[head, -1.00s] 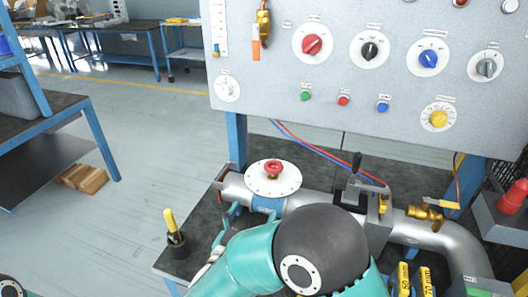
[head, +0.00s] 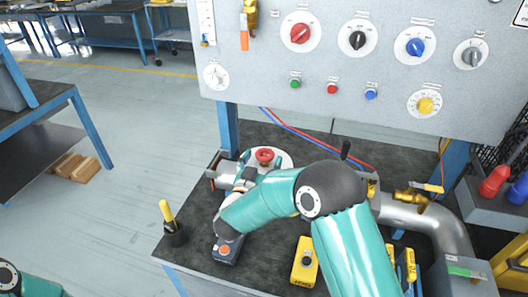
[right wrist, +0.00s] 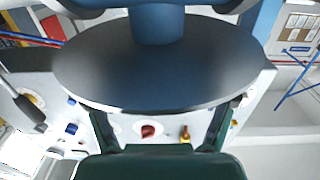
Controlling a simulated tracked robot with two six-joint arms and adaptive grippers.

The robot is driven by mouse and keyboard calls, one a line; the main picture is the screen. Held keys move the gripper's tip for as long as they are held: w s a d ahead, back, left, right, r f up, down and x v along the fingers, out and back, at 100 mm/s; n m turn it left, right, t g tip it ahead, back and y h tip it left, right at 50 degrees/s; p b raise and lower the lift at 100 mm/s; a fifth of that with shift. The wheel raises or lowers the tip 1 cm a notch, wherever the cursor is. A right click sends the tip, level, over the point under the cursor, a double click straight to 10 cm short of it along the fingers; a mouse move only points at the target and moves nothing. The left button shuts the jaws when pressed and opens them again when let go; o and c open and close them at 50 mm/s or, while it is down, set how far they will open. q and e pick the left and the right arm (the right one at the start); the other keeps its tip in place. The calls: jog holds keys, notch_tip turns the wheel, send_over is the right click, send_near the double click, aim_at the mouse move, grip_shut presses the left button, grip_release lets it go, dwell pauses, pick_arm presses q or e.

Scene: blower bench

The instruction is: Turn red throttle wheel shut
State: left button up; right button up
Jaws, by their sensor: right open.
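The red throttle wheel (head: 265,155) sits above a round white dial plate (head: 287,158) on the grey pipe at the bench's left side. My right gripper (head: 250,172) is open at the near left side of the plate, partly covered by my arm. In the right wrist view a large dark disc (right wrist: 160,65) with a blue neck (right wrist: 157,22) fills the middle; it looks like the plate's underside. My two fingers show apart beyond its edge. The throttle wheel cannot be made out there. My left gripper is out of frame.
A panel (head: 260,65) with coloured knobs stands behind the pipe. A black cup with a yellow handle (head: 167,211), a blue-grey button box (head: 226,252) and a yellow button box (head: 304,265) stand on the near bench.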

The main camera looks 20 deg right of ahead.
jog(key=shift+x, duration=1.1)
